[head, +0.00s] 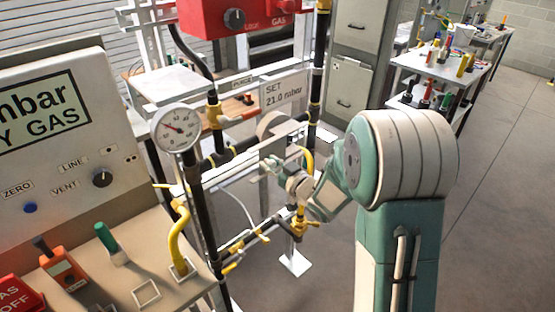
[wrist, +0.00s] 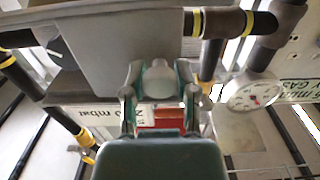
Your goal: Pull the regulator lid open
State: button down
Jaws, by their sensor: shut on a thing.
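The regulator lid appears as a flat grey panel (wrist: 115,50) across the top of the wrist view. A pale rounded knob (wrist: 158,76) shows at its lower edge, between my fingers. My gripper (wrist: 157,88) is shut on this knob, one finger on each side. In the head view my gripper (head: 272,166) reaches in among the pipes from the right. The grey lid (head: 238,168) shows beside it there, partly hidden. A rounded grey body (head: 277,124) behind it may be the regulator. How far the lid stands open cannot be told.
A dial gauge (head: 175,129) stands left on black pipes with yellow bands. A yellow valve (head: 300,222) sits below my gripper. A "SET 21.0 mbar" sign (head: 284,90) and a red box (head: 245,17) are behind. A bench (head: 110,285) with tools is lower left.

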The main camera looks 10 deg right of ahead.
jog(key=shift+s+a, duration=0.8)
jog(key=shift+a, duration=0.3)
jog(key=shift+c, duration=1.9)
grip_release()
jog(key=shift+d, duration=0.2)
jog(key=v, duration=1.2)
jog(key=shift+w, duration=0.1)
